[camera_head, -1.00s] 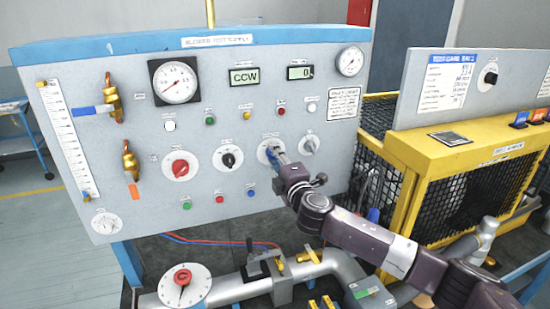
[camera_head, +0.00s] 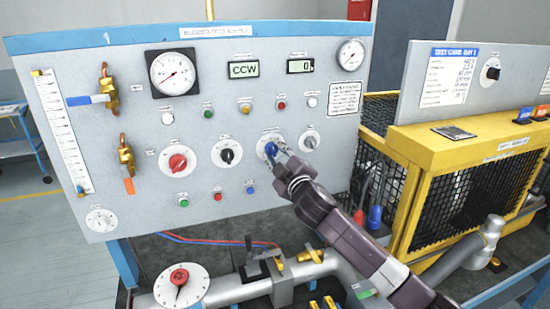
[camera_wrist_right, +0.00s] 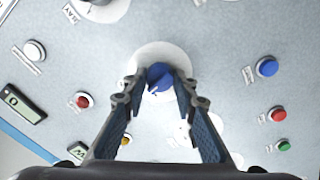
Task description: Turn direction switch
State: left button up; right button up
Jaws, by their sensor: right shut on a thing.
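The direction switch is a blue knob (camera_head: 271,149) on a white round plate on the grey panel (camera_head: 240,185), right of the black knob. In the right wrist view the blue knob (camera_wrist_right: 159,76) sits between the fingertips, with a white mark on its face. My right gripper (camera_head: 277,153) comes in from the lower right and is shut on the blue knob. Its fingers hide part of the knob and plate in the head view. The display (camera_head: 244,69) above reads CCW. My left gripper is not in view.
A red knob (camera_head: 178,162), a black knob (camera_head: 227,153) and a small grey knob (camera_head: 309,140) flank the switch. Small buttons sit above and below. A yellow cage (camera_head: 430,165) stands close on the right, and pipes (camera_head: 235,290) run below.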

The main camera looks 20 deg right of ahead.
jog(key=m+b, duration=0.1)
jog(key=m, duration=0.4)
jog(key=shift+f+m, duration=0.1)
jog(key=shift+m, duration=0.2)
jog(key=m, duration=0.5)
dwell(0.4)
jog(key=o, duration=1.2)
jog(key=shift+c, duration=0.2)
jog(key=s, duration=1.2)
jog(key=shift+d, duration=0.2)
